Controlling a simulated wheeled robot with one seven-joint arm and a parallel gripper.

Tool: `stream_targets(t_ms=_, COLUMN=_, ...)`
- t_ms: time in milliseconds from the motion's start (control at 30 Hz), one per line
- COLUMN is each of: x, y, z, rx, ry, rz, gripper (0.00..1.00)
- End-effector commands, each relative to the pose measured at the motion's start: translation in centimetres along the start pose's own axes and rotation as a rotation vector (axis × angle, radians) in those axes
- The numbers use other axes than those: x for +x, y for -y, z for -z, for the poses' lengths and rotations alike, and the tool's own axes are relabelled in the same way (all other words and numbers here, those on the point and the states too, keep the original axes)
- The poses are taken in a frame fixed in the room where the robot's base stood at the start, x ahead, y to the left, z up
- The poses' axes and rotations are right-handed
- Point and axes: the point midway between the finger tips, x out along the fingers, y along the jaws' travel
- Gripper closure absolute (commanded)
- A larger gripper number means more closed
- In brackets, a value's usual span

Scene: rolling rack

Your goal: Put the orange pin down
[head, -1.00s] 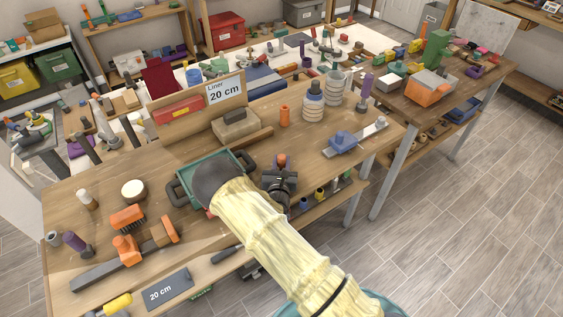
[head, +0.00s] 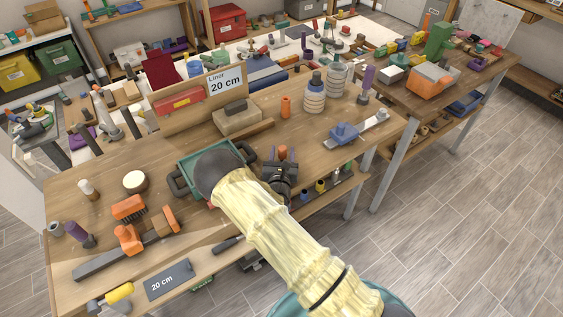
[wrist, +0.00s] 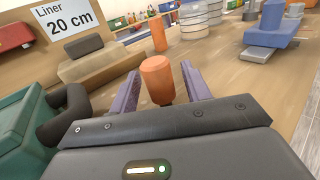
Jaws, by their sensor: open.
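An orange pin (wrist: 157,80) stands roughly upright between the two purple fingers of my gripper (wrist: 160,88) in the wrist view. There is a gap on each side of it, so the fingers are apart and not closed on it. Its lower end is hidden by my gripper's dark body, so I cannot see its base on the table. In the head view the pin (head: 282,152) shows small between the fingertips of my gripper (head: 281,156), over the wooden table (head: 225,170).
A second orange cylinder (head: 286,106) stands farther back. A teal tray with dark handles (head: 187,148) is close on the left of my gripper. A wooden block (head: 237,120) and ribbed containers (head: 313,98) stand behind. Bare tabletop lies to the right, before a blue part (head: 344,133).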

Motion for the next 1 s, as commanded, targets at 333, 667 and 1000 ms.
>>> stream_targets(t_ms=333, x=-4.2, y=0.1, z=0.6, rx=-0.008, ry=-0.032, rz=0.001, gripper=0.52)
stream_targets(t_ms=667, x=-10.2, y=0.0, z=0.2, rx=-0.007, ry=-0.025, rz=0.000, gripper=0.52)
stream_targets(t_ms=1000, x=-12.3, y=0.0, z=-0.4, rx=-0.004, ry=-0.017, rz=0.002, gripper=0.52)
